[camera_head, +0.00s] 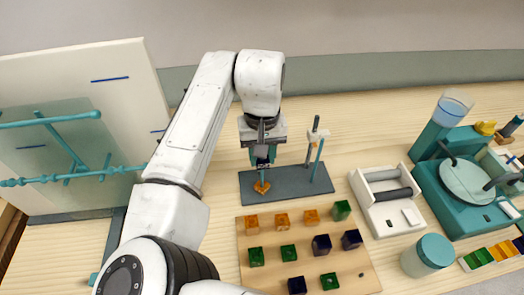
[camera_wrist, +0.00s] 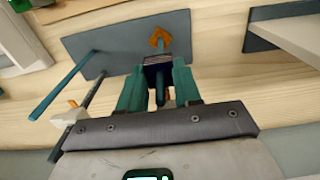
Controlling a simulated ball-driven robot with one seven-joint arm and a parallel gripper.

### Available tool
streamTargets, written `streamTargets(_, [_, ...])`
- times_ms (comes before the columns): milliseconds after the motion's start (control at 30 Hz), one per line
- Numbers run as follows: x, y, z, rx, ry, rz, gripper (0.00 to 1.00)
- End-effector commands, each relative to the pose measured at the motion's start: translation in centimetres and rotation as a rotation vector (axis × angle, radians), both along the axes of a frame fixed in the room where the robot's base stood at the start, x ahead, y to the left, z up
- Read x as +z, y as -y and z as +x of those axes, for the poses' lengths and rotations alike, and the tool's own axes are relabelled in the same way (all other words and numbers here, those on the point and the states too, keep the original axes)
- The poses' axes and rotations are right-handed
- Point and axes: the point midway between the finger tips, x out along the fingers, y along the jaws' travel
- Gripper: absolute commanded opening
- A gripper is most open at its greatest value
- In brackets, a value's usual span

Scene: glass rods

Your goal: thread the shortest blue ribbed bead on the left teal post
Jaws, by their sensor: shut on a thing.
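My gripper (camera_head: 262,160) is over the left end of the grey base plate (camera_head: 290,188). In the wrist view, its teal fingers (camera_wrist: 160,92) are shut on a dark blue bead (camera_wrist: 158,68). The left teal post (camera_wrist: 162,44) is in line with the bead; a narrow dark teal piece shows between the fingers behind the bead. The bead appears to be around the post, above an orange bead (camera_head: 262,187) low on it. The fingers hide part of the post and bead. The right teal post (camera_head: 318,161) bears no bead.
A stand with a white clamp (camera_head: 313,138) rises behind the right post. A wooden board (camera_head: 305,268) with several orange, green and dark blue beads lies in front. A white holder (camera_head: 375,205) and teal machine (camera_head: 430,190) stand at right; a white panel (camera_head: 90,85) at left.

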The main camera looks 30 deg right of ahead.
Motion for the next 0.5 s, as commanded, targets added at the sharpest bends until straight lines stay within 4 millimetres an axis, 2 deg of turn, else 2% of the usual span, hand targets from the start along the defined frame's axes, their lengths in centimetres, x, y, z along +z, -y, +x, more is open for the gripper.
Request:
streamTargets(200, [-0.77, 0.0, 0.0, 0.001, 0.0, -0.001, 0.03])
streamTargets(500, [-0.91, -0.01, 0.0, 0.001, 0.0, 0.0, 0.03])
